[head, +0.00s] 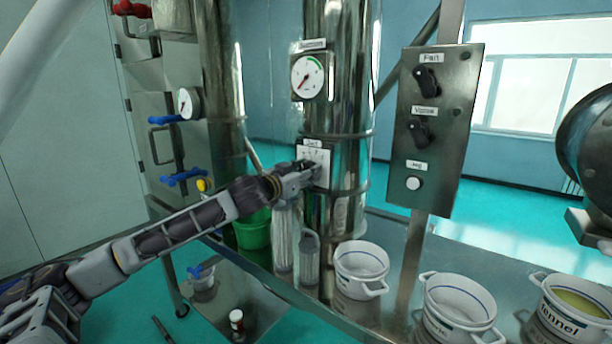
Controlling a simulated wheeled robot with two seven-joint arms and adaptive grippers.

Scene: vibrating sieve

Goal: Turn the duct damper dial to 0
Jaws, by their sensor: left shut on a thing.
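The duct damper dial has a white plate (316,153) with a small label above it, mounted on the shiny vertical duct (345,110). The dial's knob is hidden behind my left gripper. My left gripper (312,172) reaches in from the left and is shut on the dial at the plate's lower part. The dial's pointer and most of the scale marks are covered, so its setting cannot be read. My right gripper is not in view.
A round gauge (307,77) sits above the dial. A control panel (438,130) with two black knobs and a white button stands to the right. White buckets (361,262) stand below on the bench. Blue-handled valves (183,177) are at the left.

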